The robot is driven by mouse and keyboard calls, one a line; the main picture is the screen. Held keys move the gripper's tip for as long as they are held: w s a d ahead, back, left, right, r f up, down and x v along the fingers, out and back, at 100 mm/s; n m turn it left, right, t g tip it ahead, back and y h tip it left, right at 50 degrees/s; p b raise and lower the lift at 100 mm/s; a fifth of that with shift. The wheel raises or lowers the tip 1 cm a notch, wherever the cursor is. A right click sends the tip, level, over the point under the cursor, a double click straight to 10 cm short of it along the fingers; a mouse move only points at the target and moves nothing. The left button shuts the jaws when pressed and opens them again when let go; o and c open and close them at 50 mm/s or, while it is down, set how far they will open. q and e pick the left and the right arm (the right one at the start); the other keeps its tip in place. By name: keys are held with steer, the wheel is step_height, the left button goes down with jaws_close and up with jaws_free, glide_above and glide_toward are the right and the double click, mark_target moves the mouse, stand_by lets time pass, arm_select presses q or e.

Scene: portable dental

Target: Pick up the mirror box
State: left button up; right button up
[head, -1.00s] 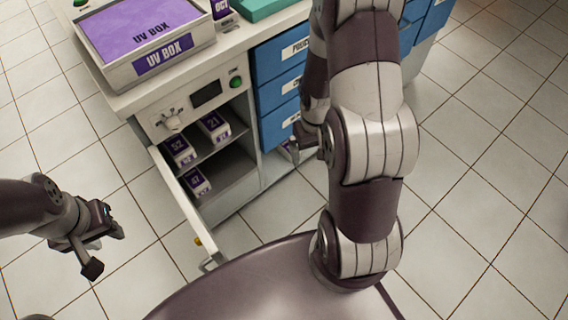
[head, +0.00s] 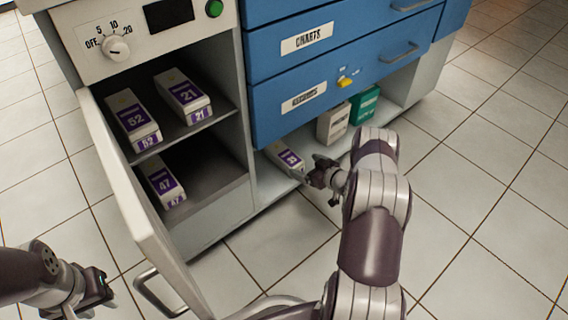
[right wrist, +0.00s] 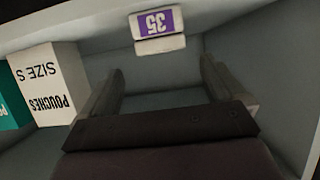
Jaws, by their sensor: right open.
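No box in view has a readable mirror label. A small white box with a purple 35 label (head: 287,158) lies on the low shelf under the blue drawers. It also shows in the right wrist view (right wrist: 158,25), just beyond the fingertips. My right gripper (head: 318,174) is at the front of this shelf, close to that box; its two fingers (right wrist: 162,72) stand apart with nothing between them. A teal box (head: 364,104) stands further right on the shelf, its text unreadable. My left gripper (head: 100,290) is at the lower left, away from the boxes; its fingers are unclear.
A white pouches box (head: 333,122) stands between the 35 box and the teal box. The open cabinet holds boxes 52 (head: 132,117), 21 (head: 184,94) and 47 (head: 162,182). Its open door (head: 140,215) sticks out at left. Blue drawers (head: 345,85) overhang the low shelf.

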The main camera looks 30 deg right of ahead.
mark_target(292, 160)
steer(key=b+x, duration=0.1)
steer(key=x, duration=0.3)
steer(key=shift+s+f+b, duration=0.1)
steer(key=shift+f+b, duration=0.15)
steer(key=shift+b, duration=0.15)
steer(key=b+x, duration=0.5)
steer(key=shift+s+a+f, duration=0.1)
steer(key=shift+a, duration=0.05)
steer(key=shift+r, duration=0.3)
arm_select(q)
step_height(292, 160, down, 8)
arm_select(e)
steer(key=c, duration=1.3)
